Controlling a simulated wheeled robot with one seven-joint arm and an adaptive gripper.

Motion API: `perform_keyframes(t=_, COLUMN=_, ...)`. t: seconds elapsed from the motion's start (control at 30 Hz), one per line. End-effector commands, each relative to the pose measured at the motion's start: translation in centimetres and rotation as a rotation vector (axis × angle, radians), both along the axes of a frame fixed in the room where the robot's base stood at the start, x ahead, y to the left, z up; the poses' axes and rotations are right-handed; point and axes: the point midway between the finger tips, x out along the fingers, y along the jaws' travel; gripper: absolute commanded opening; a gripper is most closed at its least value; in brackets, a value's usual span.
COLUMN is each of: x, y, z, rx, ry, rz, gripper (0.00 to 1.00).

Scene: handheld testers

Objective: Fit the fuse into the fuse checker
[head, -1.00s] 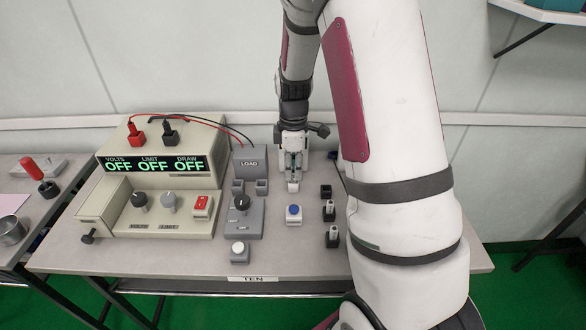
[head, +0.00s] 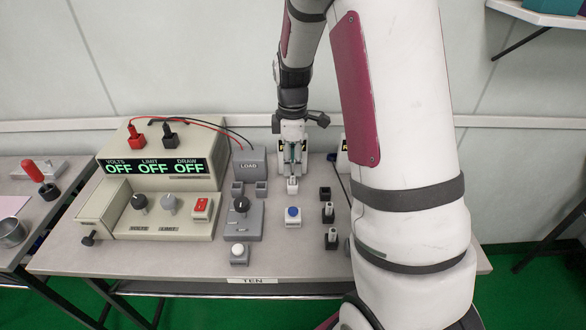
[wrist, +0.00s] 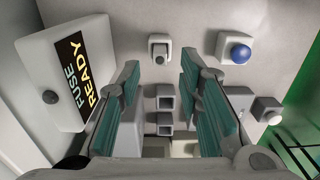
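My gripper (head: 292,158) is at the back of the bench. In the wrist view its teal finger pads (wrist: 160,85) are apart with nothing between them, so it is open and empty. The fuse checker's pale panel (wrist: 75,70) reads FUSE READY. A small light block (wrist: 160,47) stands on the bench beyond the fingers; it also shows in the head view (head: 292,186), just below my gripper, with a small pale piece at its top. I cannot tell for certain whether that piece is a fuse. Two black holders (head: 328,216) (head: 332,242) carry pale upright pieces. A third black holder (head: 325,194) looks empty.
A blue-button block (head: 293,214) stands in front. A power supply (head: 160,170) showing OFF is at left, beside a LOAD box (head: 249,163) and a grey knob box (head: 243,215). Another pale panel (head: 343,155) is partly behind my arm. Bare bench (head: 300,255) lies in front.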

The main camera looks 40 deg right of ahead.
Motion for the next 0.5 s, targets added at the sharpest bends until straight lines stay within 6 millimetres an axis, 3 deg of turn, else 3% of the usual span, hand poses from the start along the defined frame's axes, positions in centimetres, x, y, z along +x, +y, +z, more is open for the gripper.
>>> perform_keyframes(t=0.2, x=0.0, y=-0.1, z=4.8, rx=-0.001, ry=-0.004, rz=-0.001, gripper=0.33)
perform_keyframes(t=0.5, x=0.0, y=0.0, z=8.3, rx=0.000, ry=-0.001, rz=-0.001, gripper=0.33)
